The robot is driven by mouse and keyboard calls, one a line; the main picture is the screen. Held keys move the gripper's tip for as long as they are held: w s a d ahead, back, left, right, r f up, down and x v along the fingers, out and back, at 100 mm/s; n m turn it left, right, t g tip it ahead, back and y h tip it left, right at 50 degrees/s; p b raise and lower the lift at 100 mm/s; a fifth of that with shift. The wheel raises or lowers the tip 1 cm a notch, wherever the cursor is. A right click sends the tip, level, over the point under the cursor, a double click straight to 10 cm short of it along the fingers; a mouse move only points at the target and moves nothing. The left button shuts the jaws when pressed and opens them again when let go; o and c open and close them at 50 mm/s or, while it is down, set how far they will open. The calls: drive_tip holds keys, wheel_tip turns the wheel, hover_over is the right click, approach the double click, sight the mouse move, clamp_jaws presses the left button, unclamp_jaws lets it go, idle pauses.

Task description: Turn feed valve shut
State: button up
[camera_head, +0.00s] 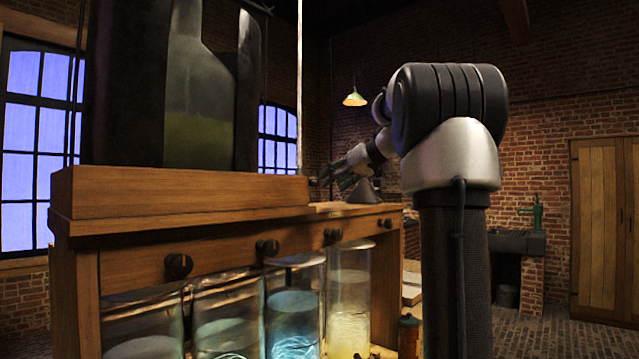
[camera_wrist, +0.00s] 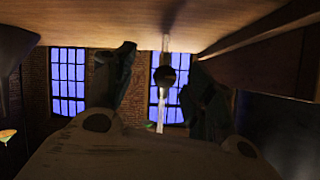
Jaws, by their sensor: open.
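My gripper (camera_head: 335,178) reaches over the right end of the wooden bench top in the head view. In the wrist view, my gripper (camera_wrist: 161,60) is open, with one dark finger on each side. A dark round knob (camera_wrist: 163,76) on a pale thin tube shows between the fingers. It looks like the feed valve, but I cannot be sure. I cannot tell whether the fingers touch it, nor how far it is turned. In the head view I cannot make this knob out.
The wooden bench (camera_head: 180,190) bears a large glass bottle (camera_head: 195,95) with greenish liquid. A grey funnel (camera_head: 366,192) stands near my gripper. Several dark knobs (camera_head: 178,266) line the bench front above glass jars (camera_head: 293,310). A sink (camera_head: 515,242) stands at the back right.

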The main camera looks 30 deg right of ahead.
sight(316, 179)
drive_tip(key=w+a+n, duration=0.1)
drive_tip(key=w, duration=0.1)
drive_tip(key=w+a+n, duration=0.1)
drive_tip(key=w, duration=0.2)
drive_tip(key=w+a, duration=0.1)
drive_tip(key=w, duration=0.1)
drive_tip(key=shift+w+a+f+n+t+y, duration=0.2)
drive_tip(key=shift+w+a+n+t+y, duration=0.1)
drive_tip(key=shift+n+t, duration=0.1)
drive_tip(key=shift+d, duration=0.1)
drive_tip(key=c, duration=1.1)
